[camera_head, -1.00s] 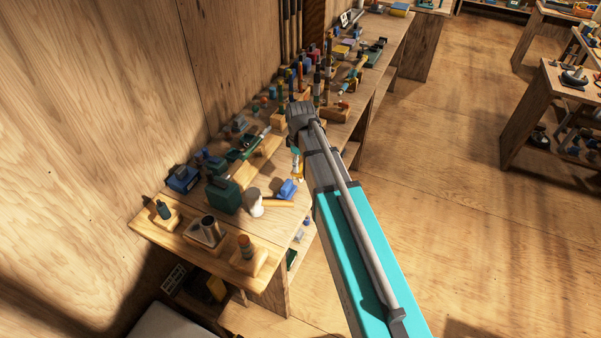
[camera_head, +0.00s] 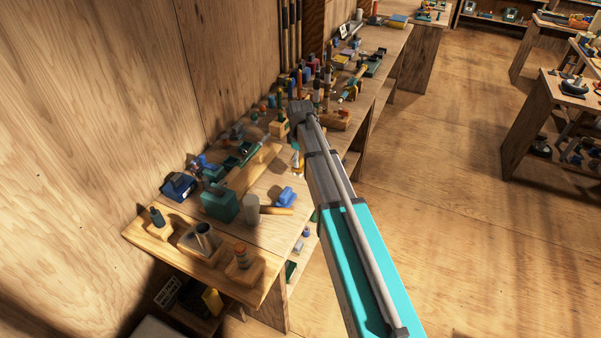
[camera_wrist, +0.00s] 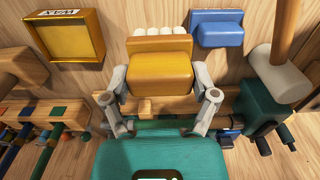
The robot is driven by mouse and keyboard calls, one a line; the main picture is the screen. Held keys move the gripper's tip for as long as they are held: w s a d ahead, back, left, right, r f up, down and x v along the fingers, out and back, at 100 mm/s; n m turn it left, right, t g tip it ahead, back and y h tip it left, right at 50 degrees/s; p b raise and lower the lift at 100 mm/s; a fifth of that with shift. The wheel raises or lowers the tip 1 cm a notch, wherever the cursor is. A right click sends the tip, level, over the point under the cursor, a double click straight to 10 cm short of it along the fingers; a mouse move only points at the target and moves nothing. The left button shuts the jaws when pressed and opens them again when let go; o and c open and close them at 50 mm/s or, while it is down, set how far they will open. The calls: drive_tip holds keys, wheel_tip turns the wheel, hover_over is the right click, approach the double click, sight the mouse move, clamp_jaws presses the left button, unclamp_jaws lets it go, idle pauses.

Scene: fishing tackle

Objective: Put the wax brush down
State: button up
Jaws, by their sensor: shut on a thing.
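The wax brush, a yellow block with a row of white bristle tufts, is between the two grey fingers of my gripper (camera_wrist: 160,78) in the wrist view. The yellow body of the brush (camera_wrist: 160,72) faces the camera, and its tufts point to the top of the picture. My gripper is shut on it. In the head view, only a small yellow and white patch (camera_head: 297,162) shows beside my arm, over the workbench (camera_head: 262,186). I cannot tell whether the brush touches the bench top.
In the wrist view, a yellow labelled box (camera_wrist: 65,38) is at upper left and a blue block (camera_wrist: 217,28) at upper right. A white-headed mallet (camera_wrist: 274,73) and a green box (camera_wrist: 262,103) are at right. Wooden holders with several tools (camera_wrist: 45,115) crowd the left.

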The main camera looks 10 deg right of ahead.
drive_tip(key=shift+w+d+f+b, duration=0.2)
drive_tip(key=shift+w+f+b, duration=0.7)
drive_tip(key=shift+f, duration=0.15)
drive_tip(key=shift+w+d+f+b, duration=0.2)
drive_tip(key=shift+w+f+b, duration=0.6)
drive_tip(key=shift+f, duration=0.25)
drive_tip(key=shift+w+f+b, duration=0.45)
drive_tip(key=shift+f+b, duration=0.25)
drive_tip(key=shift+b, duration=0.05)
drive_tip(key=shift+s+f+b, duration=0.1)
drive_tip(key=shift+f+b, duration=1.2)
drive_tip(key=shift+f, duration=0.05)
drive_tip(key=shift+f, duration=0.15)
drive_tip(key=o, duration=0.9)
drive_tip(key=shift+c, duration=0.2)
drive_tip(key=shift+r, duration=0.25)
wheel_tip(320, 180, up, 12)
drive_tip(key=p, duration=1.2)
